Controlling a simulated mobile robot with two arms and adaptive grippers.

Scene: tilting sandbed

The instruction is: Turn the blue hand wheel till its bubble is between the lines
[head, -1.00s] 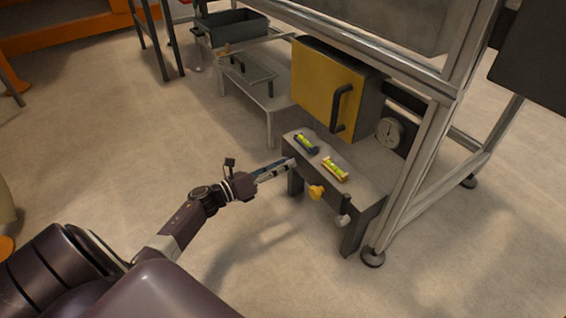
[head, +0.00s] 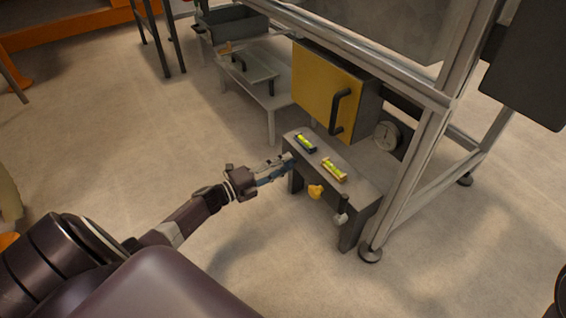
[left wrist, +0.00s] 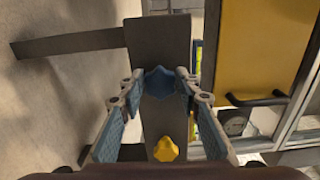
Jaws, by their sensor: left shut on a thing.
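The blue hand wheel (left wrist: 158,83) is on the front face of a grey bench (head: 362,190), between the fingers of my left gripper (left wrist: 160,92) in the left wrist view. My left gripper (head: 289,162) is shut on the wheel and hides it in the head view. The blue-framed bubble level (head: 306,143) lies on the bench top above it. Its vial is yellow-green, and the bubble and lines are too small to read. My right gripper is not in view.
A yellow hand wheel (head: 315,191) and a dark lever with a grey end (head: 341,212) are to the right on the bench front. A yellow-framed level (head: 334,169) is on top. A yellow door box (head: 328,90) and metal frame stand behind. The floor in front is clear.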

